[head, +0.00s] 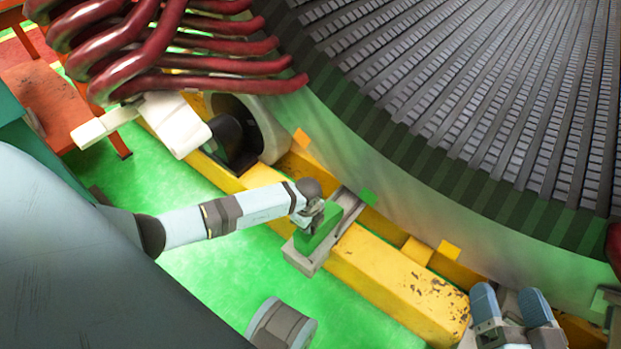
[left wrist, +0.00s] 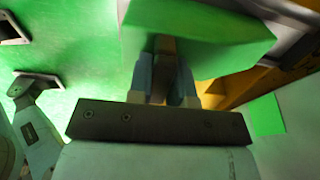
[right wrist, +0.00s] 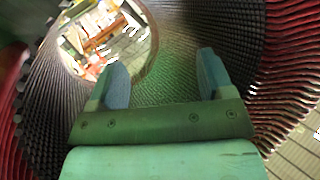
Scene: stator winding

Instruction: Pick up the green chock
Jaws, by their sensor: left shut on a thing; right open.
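The green chock (head: 322,232) is a wedge-like block at the grey metal bracket (head: 309,262) on the yellow beam. My left gripper (head: 314,212) is at the chock's upper part and is shut on it. In the left wrist view the chock (left wrist: 225,48) fills the top middle, with the blue fingers (left wrist: 166,75) against it. I cannot tell whether the chock still touches the bracket. My right gripper (head: 512,303) is open and empty at the lower right of the head view; its two separated blue fingers (right wrist: 162,78) show in the right wrist view.
The large stator (head: 420,190) with its dark slotted core curves across the upper right. Dark red coils (head: 180,60) hang at the upper left. The yellow beam (head: 385,278) runs below the stator, with a black-and-grey roller (head: 250,135) on it. Green floor (head: 215,275) is open in front.

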